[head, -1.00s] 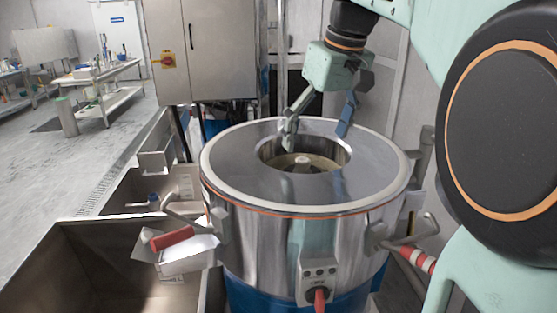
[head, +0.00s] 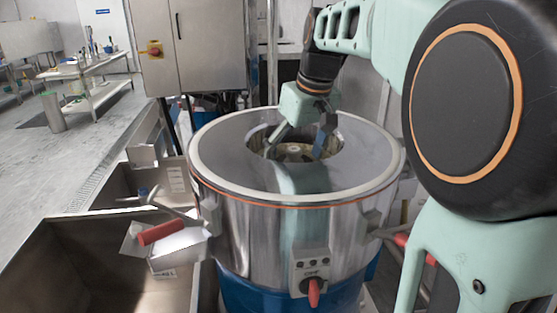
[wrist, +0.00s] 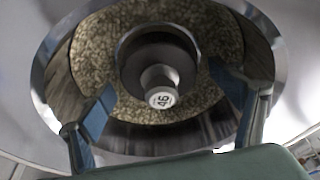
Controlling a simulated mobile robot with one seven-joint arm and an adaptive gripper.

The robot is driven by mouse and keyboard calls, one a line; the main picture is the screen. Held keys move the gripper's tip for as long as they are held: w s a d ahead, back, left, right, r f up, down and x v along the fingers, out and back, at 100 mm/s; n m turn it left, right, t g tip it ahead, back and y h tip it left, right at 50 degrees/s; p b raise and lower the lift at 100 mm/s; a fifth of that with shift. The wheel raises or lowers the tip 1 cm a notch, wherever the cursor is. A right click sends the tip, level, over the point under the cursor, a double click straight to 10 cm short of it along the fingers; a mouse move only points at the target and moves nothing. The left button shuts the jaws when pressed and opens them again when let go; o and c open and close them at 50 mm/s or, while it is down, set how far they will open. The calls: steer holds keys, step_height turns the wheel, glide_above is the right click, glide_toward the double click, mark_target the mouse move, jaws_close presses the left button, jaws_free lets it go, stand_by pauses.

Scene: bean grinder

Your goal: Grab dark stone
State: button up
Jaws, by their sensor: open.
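The grinder (head: 300,235) is a shiny steel drum with a blue base and a round opening in its top. In the wrist view its bowl has a pale speckled bottom (wrist: 95,55) around a dark round centre piece (wrist: 158,50) with a light knob marked with a number (wrist: 160,97). I cannot make out a separate dark stone. My gripper (head: 293,154) points down at the opening, its fingertips at or just inside the rim. Its two blue-grey fingers are spread apart on either side of the bowl in the wrist view (wrist: 163,85), with nothing between them.
An open steel bin (head: 70,260) stands at the front left, with a white box (head: 178,243) and a red-handled lever (head: 160,232) by the grinder. A steel cabinet (head: 208,50) stands behind. Open floor (head: 75,160) lies to the left.

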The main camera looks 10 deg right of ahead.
steer(key=shift+f, duration=0.25)
steer(key=c, duration=1.7)
steer(key=shift+w+r, duration=0.1)
steer(key=shift+c, duration=0.4)
